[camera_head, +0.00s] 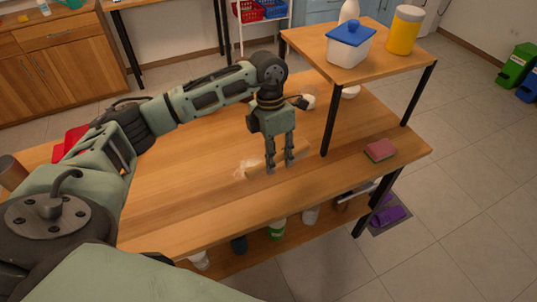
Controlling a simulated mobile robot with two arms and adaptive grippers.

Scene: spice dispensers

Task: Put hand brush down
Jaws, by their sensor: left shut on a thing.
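The hand brush (257,171) has a light wooden body, with what look like pale, whitish bristles at its left side. It is in the middle of the wooden table (190,185), very low over the top or touching it; I cannot tell which. My left gripper (280,164) points straight down and is shut on the brush, with one finger to each side along the visible wood. The fingers hide part of the brush. My right gripper is not in view.
A red-and-green sponge (380,149) lies at the table's right end. A raised shelf (375,72) there bears a blue-lidded container (350,44), a yellow jar (404,30) and a white bottle (349,11). Its black leg (328,118) stands right of the gripper. The table's front left is clear.

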